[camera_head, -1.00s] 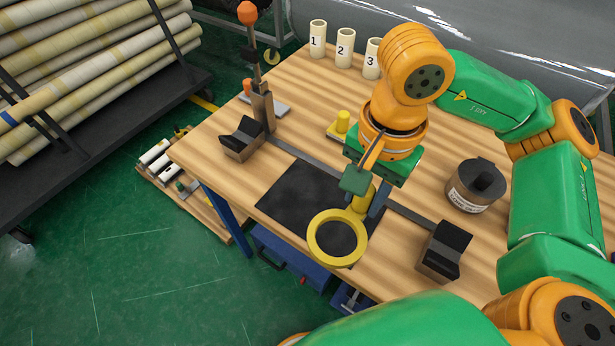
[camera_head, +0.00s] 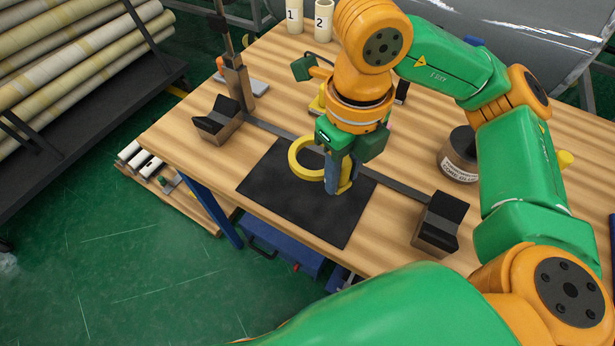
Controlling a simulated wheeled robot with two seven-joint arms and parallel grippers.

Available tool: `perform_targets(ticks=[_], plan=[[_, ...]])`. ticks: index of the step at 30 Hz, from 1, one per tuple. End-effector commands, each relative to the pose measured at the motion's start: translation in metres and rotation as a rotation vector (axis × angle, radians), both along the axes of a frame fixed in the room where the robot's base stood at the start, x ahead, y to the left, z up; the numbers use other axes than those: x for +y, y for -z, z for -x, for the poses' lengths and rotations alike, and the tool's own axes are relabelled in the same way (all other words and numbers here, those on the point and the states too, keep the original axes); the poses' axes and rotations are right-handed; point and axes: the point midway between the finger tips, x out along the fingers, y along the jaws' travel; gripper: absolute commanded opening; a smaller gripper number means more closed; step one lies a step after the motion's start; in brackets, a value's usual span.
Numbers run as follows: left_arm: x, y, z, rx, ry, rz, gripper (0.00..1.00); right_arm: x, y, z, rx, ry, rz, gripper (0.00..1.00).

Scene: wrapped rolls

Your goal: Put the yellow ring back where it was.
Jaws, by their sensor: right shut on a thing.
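The yellow ring (camera_head: 293,163) has a short handle and shows over the black mat (camera_head: 285,205) on the wooden table. My right gripper (camera_head: 338,186) points down and is shut on the ring's handle, with the ring to the left of the fingers. The fingers hide part of the ring and handle. The ring is low over the mat, but I cannot tell whether it touches it. My left gripper is not in view.
Two dark V-shaped blocks, a left one (camera_head: 218,122) and a right one (camera_head: 440,224), flank the mat. A dark-lidded jar (camera_head: 459,162) stands to the right. Numbered white tubes (camera_head: 323,22) stand at the back. An upright post (camera_head: 238,85) stands at the left.

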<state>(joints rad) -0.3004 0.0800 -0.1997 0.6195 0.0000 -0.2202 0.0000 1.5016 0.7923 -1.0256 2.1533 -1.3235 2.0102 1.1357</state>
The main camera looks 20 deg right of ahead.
Motion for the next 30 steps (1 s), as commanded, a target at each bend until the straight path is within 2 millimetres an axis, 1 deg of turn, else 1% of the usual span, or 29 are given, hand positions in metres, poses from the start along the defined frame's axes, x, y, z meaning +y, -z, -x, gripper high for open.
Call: perform_targets(ticks=[1,3,6,11,12,15,18,23,27,28,29,30], plan=[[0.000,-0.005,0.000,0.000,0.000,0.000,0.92,0.008,0.006,-0.013,0.009,-0.001,-0.001,0.00],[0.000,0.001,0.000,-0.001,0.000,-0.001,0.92,0.014,0.030,-0.025,0.012,-0.003,-0.001,0.00],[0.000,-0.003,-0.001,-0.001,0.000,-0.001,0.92,0.020,0.047,-0.040,0.006,-0.001,0.001,0.00],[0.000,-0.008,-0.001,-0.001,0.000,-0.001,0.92,0.027,0.065,-0.055,0.004,-0.001,0.002,0.00],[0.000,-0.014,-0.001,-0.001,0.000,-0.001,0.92,0.026,0.072,-0.054,0.006,-0.001,0.004,0.00],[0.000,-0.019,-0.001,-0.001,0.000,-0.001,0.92,0.026,0.088,-0.054,0.004,-0.002,0.002,0.00],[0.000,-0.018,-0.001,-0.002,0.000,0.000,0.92,0.026,0.095,-0.055,-0.001,-0.003,0.001,0.00],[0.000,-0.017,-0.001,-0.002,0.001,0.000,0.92,0.026,0.095,-0.055,-0.002,-0.002,0.000,0.00],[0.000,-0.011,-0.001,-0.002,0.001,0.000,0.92,0.026,0.100,-0.055,-0.002,-0.002,0.000,0.00],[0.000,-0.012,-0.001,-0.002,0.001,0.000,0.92,0.026,0.099,-0.055,-0.001,-0.002,0.001,0.42],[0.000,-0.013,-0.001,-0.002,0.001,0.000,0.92,0.026,0.098,-0.055,-0.001,-0.002,0.001,0.50],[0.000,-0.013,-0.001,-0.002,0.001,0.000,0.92,0.026,0.098,-0.055,-0.001,-0.002,0.001,0.61]])
